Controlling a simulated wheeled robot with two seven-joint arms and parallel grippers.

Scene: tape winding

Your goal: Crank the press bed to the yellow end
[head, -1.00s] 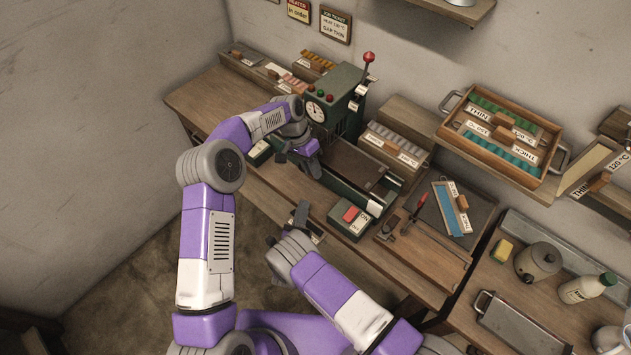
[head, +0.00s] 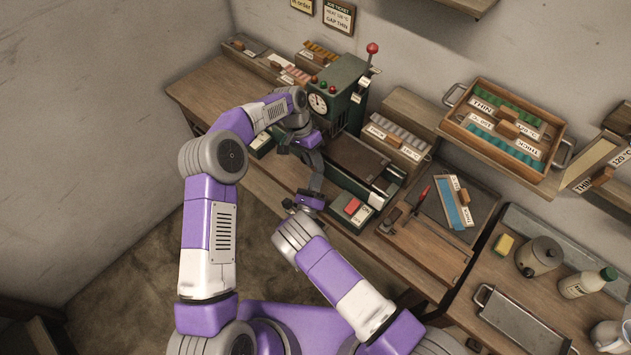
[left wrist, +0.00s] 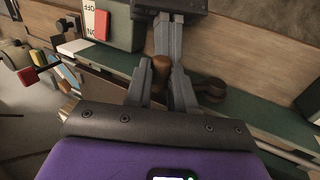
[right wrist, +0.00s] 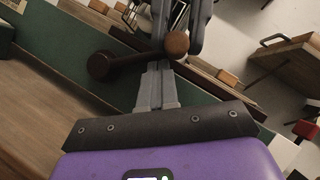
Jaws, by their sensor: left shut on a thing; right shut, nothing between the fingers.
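The press (head: 338,95) is a green machine with a dial, and its dark flat bed (head: 352,163) lies on green rails in front of it. My left gripper (left wrist: 160,75) is shut on the brown wooden crank knob (left wrist: 161,65). The crank arm runs from the knob to a round hub (left wrist: 211,88) beside the green rail; the hub also shows in the right wrist view (right wrist: 100,66). My right gripper (right wrist: 160,72) is shut and empty, its tips close to the knob, facing the left gripper. In the head view the grippers hide most of the crank. I cannot make out a yellow end.
A switch box (head: 350,212) with a red button stands just right of the grippers. A wooden board (head: 420,235) with tools lies further right on the bench. A rack (head: 398,140) of labelled strips stands behind the bed. The bench's left part (head: 205,95) is bare.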

